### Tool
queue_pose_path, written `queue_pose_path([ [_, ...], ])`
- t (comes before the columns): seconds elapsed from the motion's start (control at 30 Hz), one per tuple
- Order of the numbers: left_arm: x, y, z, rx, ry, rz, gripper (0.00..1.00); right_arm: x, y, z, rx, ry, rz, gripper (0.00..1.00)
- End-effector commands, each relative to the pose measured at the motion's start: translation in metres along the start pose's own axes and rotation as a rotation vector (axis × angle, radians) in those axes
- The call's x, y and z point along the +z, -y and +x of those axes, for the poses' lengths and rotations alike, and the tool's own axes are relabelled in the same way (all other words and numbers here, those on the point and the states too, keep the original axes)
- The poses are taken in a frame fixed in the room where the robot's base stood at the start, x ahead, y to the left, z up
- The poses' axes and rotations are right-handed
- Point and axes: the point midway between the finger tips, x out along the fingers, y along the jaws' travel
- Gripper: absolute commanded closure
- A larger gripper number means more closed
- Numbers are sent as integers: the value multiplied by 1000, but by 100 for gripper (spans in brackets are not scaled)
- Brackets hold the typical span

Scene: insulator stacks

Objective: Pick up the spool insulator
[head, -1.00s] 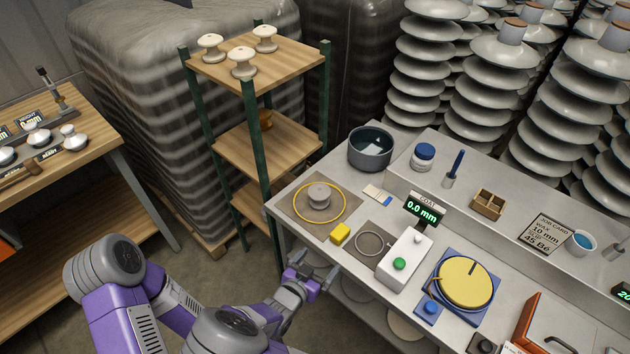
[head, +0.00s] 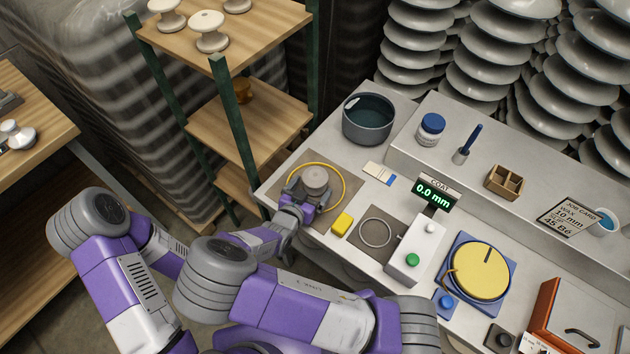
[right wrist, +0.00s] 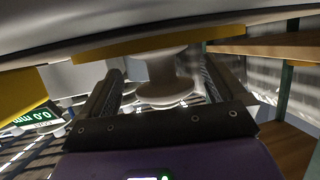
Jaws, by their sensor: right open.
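The spool insulator (head: 315,178) is a grey, round, flanged piece standing upright on a dark square mat (head: 285,171), inside a yellow ring (head: 345,186). My right gripper (head: 309,191) is at the near side of the spool, its jaws open with one finger on each side. In the right wrist view the pale waisted spool (right wrist: 165,78) shows between the two dark fingers, with gaps beside its waist. I cannot tell whether its foot touches the gripper. My left gripper is not in view.
A yellow block (head: 342,223), a thin grey ring (head: 375,232) and a white box with a green button (head: 413,255) stand right of the gripper. A dark bowl (head: 368,119) is behind. A wooden shelf (head: 246,117) with pale spools on top stands left.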

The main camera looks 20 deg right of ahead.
Motion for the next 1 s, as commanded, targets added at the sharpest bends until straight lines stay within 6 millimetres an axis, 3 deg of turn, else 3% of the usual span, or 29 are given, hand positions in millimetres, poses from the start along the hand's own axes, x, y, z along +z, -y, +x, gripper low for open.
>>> queue_pose_path([
  [0.13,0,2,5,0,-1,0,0,1,0,18,1,0,0,3],
  [0.4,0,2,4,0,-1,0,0,0,0,20,-1,0,1,3],
  [0.87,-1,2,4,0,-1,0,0,0,0,20,-1,1,1,72],
  [1.0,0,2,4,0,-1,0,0,-1,0,20,-1,-2,1,75],
])
